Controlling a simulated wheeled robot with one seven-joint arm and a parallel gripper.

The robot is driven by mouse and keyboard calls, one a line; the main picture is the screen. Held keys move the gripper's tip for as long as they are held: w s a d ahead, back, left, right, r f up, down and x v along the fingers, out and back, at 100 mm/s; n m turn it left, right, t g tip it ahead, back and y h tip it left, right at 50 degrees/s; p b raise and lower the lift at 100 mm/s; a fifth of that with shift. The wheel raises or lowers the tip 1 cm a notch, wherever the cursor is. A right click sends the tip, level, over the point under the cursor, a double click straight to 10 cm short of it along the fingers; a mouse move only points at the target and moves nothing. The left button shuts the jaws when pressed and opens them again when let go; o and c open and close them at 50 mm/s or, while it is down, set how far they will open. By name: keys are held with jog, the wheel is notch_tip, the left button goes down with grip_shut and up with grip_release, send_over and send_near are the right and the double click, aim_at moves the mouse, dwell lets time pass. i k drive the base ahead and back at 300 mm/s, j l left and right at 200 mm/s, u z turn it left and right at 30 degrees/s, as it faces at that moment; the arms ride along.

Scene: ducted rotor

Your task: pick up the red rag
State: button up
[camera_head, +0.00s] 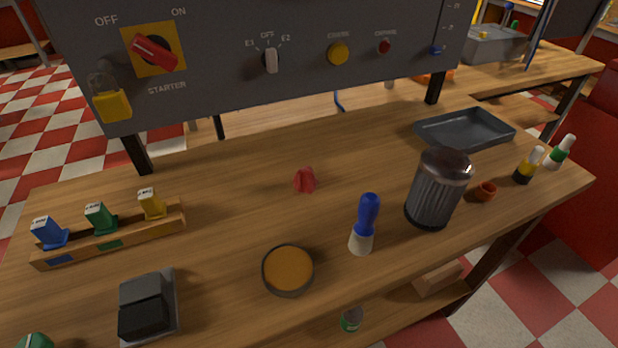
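The red rag (305,180) is a small crumpled cloth with a raised peak. It lies on the wooden workbench (240,215), near the middle of the top, below the grey control panel. Nothing covers it, and bare wood surrounds it. My gripper is not in the view.
A round tin of orange-brown stuff (288,269) is nearer the front. A wooden rack (112,233) stands left, a tray (464,131) back right. The grey panel (270,60) overhangs behind.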

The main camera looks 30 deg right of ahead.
aim_at(305, 180)
jog(key=j, duration=0.6)
jog(key=k+j+z, duration=0.1)
jog(key=j, duration=0.5)
jog(key=k+j, duration=0.1)
jog(key=j, duration=0.45)
jog(key=z, duration=0.05)
